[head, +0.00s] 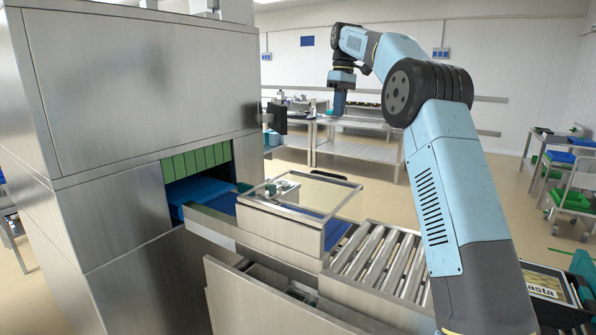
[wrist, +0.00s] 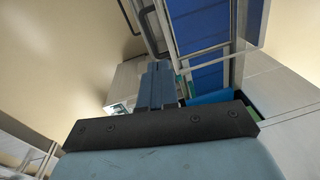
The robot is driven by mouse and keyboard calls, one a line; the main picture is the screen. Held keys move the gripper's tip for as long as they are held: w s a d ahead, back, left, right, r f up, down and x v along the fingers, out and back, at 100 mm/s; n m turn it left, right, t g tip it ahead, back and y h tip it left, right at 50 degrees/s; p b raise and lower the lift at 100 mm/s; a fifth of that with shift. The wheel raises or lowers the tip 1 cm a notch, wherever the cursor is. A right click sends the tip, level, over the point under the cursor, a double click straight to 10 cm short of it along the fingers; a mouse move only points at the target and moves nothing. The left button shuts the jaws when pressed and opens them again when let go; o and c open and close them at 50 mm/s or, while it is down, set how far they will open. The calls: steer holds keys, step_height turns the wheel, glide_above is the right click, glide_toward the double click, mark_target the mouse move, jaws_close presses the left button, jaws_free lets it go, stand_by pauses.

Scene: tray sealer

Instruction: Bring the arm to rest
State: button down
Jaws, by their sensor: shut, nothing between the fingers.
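My arm, light blue and dark grey, rises from the lower right of the head view and bends over toward the middle. My gripper (head: 339,103) hangs at the arm's far end, pointing down, in the air beyond the conveyor. In the wrist view my gripper (wrist: 158,83) shows its blue fingers together, with nothing between them. Nothing touches the fingers in either view.
The steel tray sealer (head: 130,90) fills the left, with green strips (head: 197,163) over its opening. A framed clear guard (head: 300,197) stands over the blue belt, beside a roller conveyor (head: 385,258). Steel tables (head: 360,150) stand behind.

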steer(key=s+d+r+m+t+h, duration=0.1)
steer(key=s+d+r+m+t, duration=0.1)
steer(key=s, duration=1.1)
steer(key=s+d+r+m+t, duration=0.1)
steer(key=s+d+r+m, duration=0.15)
steer(key=s, duration=1.05)
steer(key=s+d+f+m+t, duration=0.1)
steer(key=s+d+f+m, duration=0.1)
steer(key=s+f, duration=0.7)
steer(key=s+d+f+m+t, duration=0.2)
steer(key=s+f, duration=0.6)
steer(key=s, duration=0.7)
steer(key=shift+s+d+f+m, duration=0.3)
steer(key=shift+d+f+m, duration=0.05)
steer(key=shift+d+m, duration=0.35)
